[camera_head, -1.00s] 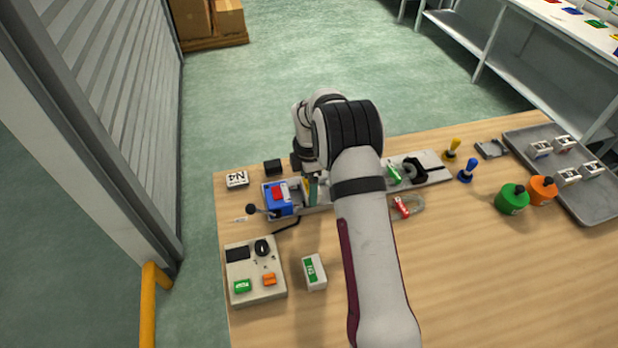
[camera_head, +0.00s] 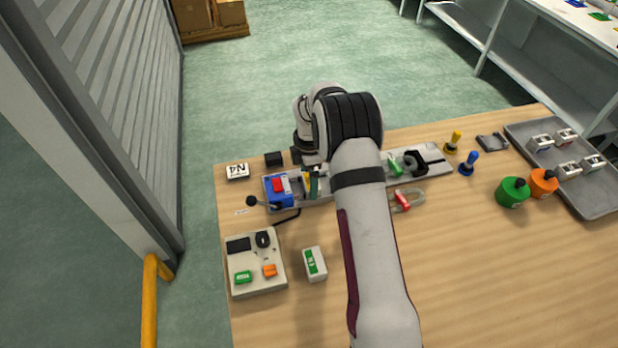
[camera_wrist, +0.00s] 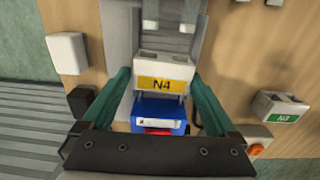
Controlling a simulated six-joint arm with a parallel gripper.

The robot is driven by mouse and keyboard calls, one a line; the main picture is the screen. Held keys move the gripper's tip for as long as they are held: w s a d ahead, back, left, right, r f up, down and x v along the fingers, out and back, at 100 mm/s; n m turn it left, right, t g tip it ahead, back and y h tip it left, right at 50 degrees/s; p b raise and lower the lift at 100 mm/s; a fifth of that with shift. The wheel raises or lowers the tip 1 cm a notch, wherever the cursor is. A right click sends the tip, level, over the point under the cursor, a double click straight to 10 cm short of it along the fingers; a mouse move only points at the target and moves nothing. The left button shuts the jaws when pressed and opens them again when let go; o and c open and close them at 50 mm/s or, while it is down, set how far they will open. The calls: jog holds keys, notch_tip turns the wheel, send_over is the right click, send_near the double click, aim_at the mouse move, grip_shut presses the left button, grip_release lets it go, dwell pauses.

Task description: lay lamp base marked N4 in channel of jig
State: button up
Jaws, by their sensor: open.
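The lamp base marked N4 (camera_wrist: 162,78) is a white block with a yellow label. In the wrist view it lies in the grey channel of the jig (camera_wrist: 118,45), just beyond the blue block (camera_wrist: 158,112). My gripper (camera_wrist: 160,78) is open, with one dark green finger on each side of the base and gaps showing between. In the head view my gripper (camera_head: 310,183) is over the left part of the jig (camera_head: 432,171), and my arm hides much of the jig and base. I cannot tell whether the base is fully seated.
A control box (camera_head: 256,264) and a green-labelled white base (camera_head: 315,264) are in front. The front right table is clear.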

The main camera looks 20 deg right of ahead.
jog(key=shift+s+f, duration=0.3)
jog(key=shift+f, duration=0.05)
notch_tip(320, 180, up, 16)
jog(key=shift+w+r, duration=0.2)
jog(key=shift+r, duration=0.05)
